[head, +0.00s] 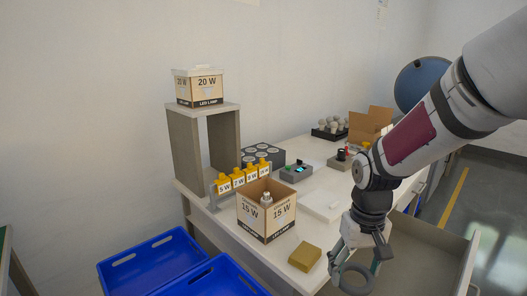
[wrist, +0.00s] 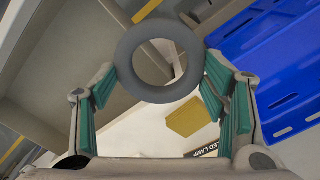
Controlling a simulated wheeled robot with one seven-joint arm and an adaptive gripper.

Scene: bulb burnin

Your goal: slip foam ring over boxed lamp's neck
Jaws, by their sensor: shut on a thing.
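The grey foam ring (head: 344,279) is held between the fingers of my gripper (head: 362,264), out over the open drawer at the table's front right. In the wrist view the ring (wrist: 126,62) sits between the fingertips (wrist: 158,88), its hole open toward the camera. The boxed lamp stands in an open cardboard 15 W box (head: 252,217) on the table, left of my gripper and apart from it. The lamp's pale neck (head: 266,198) points up inside the box; its lower part is hidden. A corner of the box (wrist: 208,148) shows in the wrist view.
A mustard block (head: 305,257) lies between box and gripper. Yellow wattage-marked blocks (head: 238,179) stand behind the box. A 20 W box (head: 199,88) tops a grey shelf (head: 186,140). Blue crates (head: 150,262) lie at lower left; an open drawer (head: 430,248) is at right.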

